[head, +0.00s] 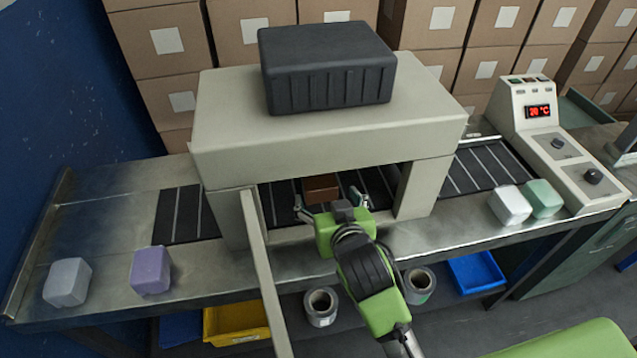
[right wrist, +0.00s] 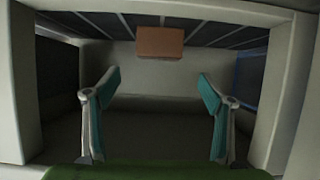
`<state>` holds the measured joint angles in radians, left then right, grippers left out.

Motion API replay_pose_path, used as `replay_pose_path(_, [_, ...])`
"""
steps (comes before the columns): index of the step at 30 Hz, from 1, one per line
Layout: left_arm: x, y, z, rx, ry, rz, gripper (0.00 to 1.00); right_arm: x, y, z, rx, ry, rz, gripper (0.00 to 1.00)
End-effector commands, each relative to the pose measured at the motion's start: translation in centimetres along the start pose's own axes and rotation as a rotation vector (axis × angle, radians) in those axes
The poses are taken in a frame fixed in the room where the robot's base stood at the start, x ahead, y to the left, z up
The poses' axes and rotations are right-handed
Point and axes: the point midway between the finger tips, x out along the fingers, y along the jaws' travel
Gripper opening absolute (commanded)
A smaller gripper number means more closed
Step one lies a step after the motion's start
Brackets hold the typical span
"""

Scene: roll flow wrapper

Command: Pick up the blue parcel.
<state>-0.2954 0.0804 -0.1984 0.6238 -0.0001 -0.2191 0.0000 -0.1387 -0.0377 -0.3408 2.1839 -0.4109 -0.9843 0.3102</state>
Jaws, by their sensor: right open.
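I see no parcel that is clearly blue. A brown block (head: 321,188) sits on the dark belt inside the wrapper's tunnel; it also shows in the right wrist view (right wrist: 160,42), top centre. My right gripper (head: 330,200) is open and empty at the tunnel mouth, in front of the brown block and apart from it. Its two teal-padded fingers (right wrist: 160,80) stand wide apart in the right wrist view. A lavender parcel (head: 150,270) and a pale grey parcel (head: 67,282) stand on the left of the metal table. My left gripper is not in view.
The tunnel housing (head: 325,130) has posts close on both sides of my right gripper, with a dark crate (head: 327,72) on top. A white parcel (head: 510,205) and a mint green parcel (head: 542,198) stand at right, by the control box (head: 550,135). A blue bin (head: 475,272) is below.

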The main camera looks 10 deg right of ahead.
Motion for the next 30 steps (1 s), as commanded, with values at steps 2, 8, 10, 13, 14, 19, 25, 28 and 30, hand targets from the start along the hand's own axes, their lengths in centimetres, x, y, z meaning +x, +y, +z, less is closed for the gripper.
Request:
replay_pose_path(2, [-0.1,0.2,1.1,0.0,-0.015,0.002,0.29,1.7,0.0,-0.1,-0.002,0.0,0.001,0.75])
replay_pose_path(8, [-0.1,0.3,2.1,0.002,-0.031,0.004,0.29,4.6,0.0,0.0,0.0,0.001,0.0,0.75])
replay_pose_path(10, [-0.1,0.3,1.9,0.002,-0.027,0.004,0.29,5.1,0.0,0.0,0.001,0.0,0.0,0.75])
replay_pose_path(13, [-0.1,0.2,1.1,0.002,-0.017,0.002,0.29,5.5,0.0,0.0,0.0,0.0,0.0,0.75])
replay_pose_path(14, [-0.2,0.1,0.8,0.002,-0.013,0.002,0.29,5.8,0.1,0.0,0.0,0.0,0.0,0.75])
replay_pose_path(19, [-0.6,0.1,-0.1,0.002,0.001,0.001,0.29,8.1,0.3,0.0,-0.002,0.0,0.001,0.75])
replay_pose_path(25, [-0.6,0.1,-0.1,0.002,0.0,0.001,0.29,10.2,0.2,0.2,0.0,-0.001,0.0,0.75])
replay_pose_path(28, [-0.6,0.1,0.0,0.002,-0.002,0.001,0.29,10.4,0.2,0.2,0.001,0.0,-0.001,0.75])
replay_pose_path(30, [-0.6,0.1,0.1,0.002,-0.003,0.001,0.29,10.5,0.2,0.2,0.001,0.0,-0.001,0.75])
